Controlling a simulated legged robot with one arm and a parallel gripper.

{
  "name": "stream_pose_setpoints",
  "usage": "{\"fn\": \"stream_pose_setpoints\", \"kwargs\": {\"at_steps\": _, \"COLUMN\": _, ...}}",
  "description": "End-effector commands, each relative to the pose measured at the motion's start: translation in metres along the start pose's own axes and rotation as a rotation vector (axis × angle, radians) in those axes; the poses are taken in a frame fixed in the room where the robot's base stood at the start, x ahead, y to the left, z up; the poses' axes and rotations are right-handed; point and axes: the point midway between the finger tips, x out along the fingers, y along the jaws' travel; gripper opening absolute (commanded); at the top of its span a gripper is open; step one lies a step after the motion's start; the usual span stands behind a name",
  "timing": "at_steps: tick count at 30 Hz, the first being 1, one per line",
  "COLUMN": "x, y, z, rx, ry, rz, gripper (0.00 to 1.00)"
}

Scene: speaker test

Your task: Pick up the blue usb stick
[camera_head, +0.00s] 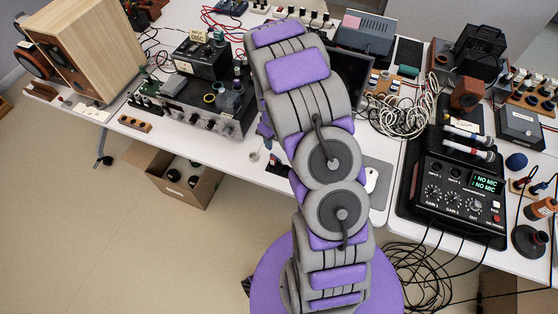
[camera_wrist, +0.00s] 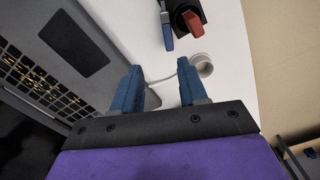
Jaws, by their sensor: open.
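In the wrist view, a slim blue piece with a grey end (camera_wrist: 167,32), which looks like the blue usb stick, is at the top centre, beside a black block with a red part (camera_wrist: 193,22). I cannot tell whether it touches the block. My gripper (camera_wrist: 158,88) is open, its two blue fingers apart with nothing held between them. The blue piece lies beyond the fingertips, between their lines. In the head view my arm hides most of the gripper, and I cannot make out the stick there.
A white ring-shaped thing (camera_wrist: 203,66) with a pale cable is close beyond the right finger. The white table (camera_head: 236,166) is crowded with audio gear. An open cardboard box (camera_head: 200,192) stands on the floor.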

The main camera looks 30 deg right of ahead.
Motion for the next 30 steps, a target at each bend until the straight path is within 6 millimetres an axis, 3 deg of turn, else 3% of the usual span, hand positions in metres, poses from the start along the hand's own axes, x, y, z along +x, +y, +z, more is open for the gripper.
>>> {"fn": "stream_pose_setpoints", "kwargs": {"at_steps": 3, "x": 0.013, "y": -0.003, "z": 0.000, "rx": -0.003, "ry": -0.004, "rz": 0.001, "gripper": 0.43}}
{"fn": "stream_pose_setpoints", "kwargs": {"at_steps": 11, "x": 0.026, "y": -0.003, "z": 0.001, "rx": -0.002, "ry": -0.001, "rz": 0.001, "gripper": 0.43}}
{"fn": "stream_pose_setpoints", "kwargs": {"at_steps": 20, "x": 0.067, "y": -0.006, "z": 0.005, "rx": -0.001, "ry": -0.001, "rz": -0.002, "gripper": 0.43}}
{"fn": "stream_pose_setpoints", "kwargs": {"at_steps": 27, "x": 0.068, "y": -0.008, "z": 0.004, "rx": -0.001, "ry": 0.000, "rz": 0.002, "gripper": 0.43}}
{"fn": "stream_pose_setpoints", "kwargs": {"at_steps": 30, "x": 0.068, "y": -0.009, "z": 0.004, "rx": -0.002, "ry": 0.000, "rz": 0.002, "gripper": 0.35}}
